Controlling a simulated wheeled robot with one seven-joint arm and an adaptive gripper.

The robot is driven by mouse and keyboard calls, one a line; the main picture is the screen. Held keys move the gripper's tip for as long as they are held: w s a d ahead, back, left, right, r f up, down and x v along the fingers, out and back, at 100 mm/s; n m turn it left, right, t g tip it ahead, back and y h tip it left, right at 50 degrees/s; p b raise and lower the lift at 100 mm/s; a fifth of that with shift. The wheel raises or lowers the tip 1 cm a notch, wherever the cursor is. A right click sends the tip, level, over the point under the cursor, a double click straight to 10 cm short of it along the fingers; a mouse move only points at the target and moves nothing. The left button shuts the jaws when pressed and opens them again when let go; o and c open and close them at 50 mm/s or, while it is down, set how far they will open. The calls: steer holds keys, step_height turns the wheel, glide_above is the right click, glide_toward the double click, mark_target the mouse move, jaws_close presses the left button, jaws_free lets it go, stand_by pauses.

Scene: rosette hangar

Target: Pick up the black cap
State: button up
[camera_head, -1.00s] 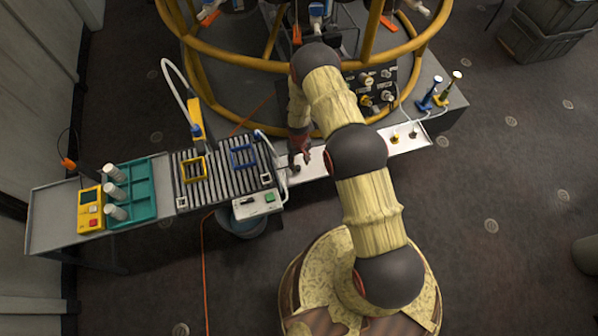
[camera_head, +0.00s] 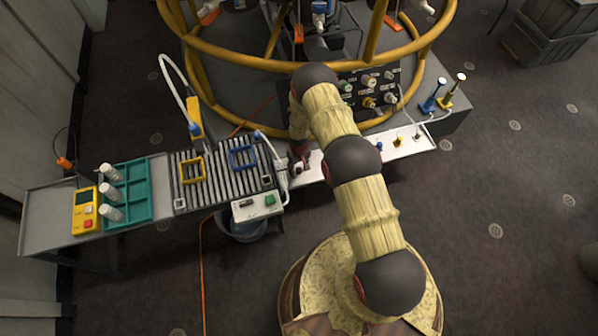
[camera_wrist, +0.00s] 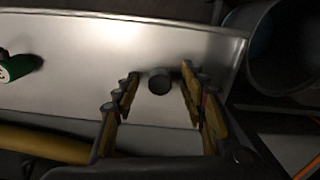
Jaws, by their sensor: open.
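The black cap (camera_wrist: 160,82) shows in the wrist view as a small dark round piece standing on a white strip (camera_wrist: 75,45). My gripper (camera_wrist: 160,74) is open, with one finger on each side of the cap and a visible gap on both sides. In the head view my gripper (camera_head: 300,164) is over the left part of the white strip (camera_head: 376,150), next to the roller conveyor. There the arm and hand largely hide the cap.
A green cap (camera_wrist: 18,67) lies left on the strip. Blue (camera_head: 379,146) and yellow (camera_head: 397,141) caps stand farther right. The control box (camera_head: 257,204) and conveyor (camera_head: 215,186) are close on the left. A yellow tubular frame (camera_head: 300,52) rises behind; a bucket (camera_head: 243,224) sits below.

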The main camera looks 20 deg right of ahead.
mark_target(299, 169)
steer(key=shift+c, duration=0.5)
steer(key=c, duration=0.7)
steer(key=shift+c, duration=0.8)
steer(key=shift+r, duration=0.55)
step_height(299, 169, up, 3)
steer(key=shift+f+p, duration=0.1)
steer(key=shift+p, duration=0.9)
steer(key=s+r+p, duration=0.4)
steer(key=s+r, duration=0.5)
steer(key=s, duration=0.5)
steer(key=shift+p, duration=0.3)
